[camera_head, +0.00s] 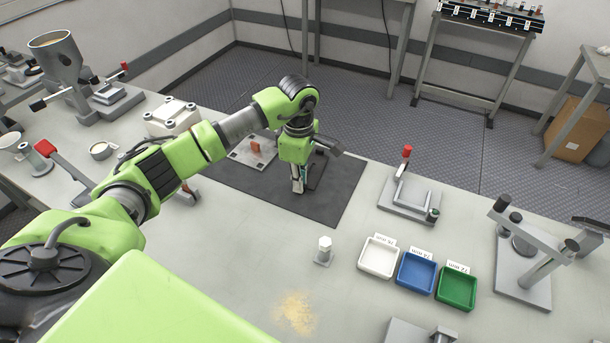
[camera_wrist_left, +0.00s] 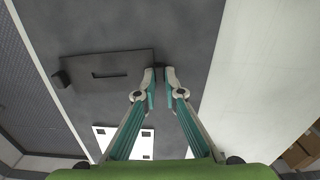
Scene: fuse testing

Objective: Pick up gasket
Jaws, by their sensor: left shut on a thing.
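My left gripper (camera_head: 298,188) points down over the dark mat (camera_head: 345,190) in the head view. In the left wrist view my left gripper (camera_wrist_left: 160,78) has its fingertips close together on a small dark piece, which I take to be the gasket (camera_wrist_left: 160,66). Little of the piece shows between the tips. In the head view the fingers hide it. I cannot tell whether it touches the mat. A dark plate with a slot (camera_wrist_left: 110,73) lies beside the fingertips. My right gripper does not show.
A pale plate with an orange piece (camera_head: 255,148) lies on the mat. A white hex part (camera_head: 324,250) stands nearer. White (camera_head: 378,272), blue (camera_head: 402,287) and green (camera_head: 441,299) trays and a red-knobbed fixture (camera_head: 408,212) stand to the right.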

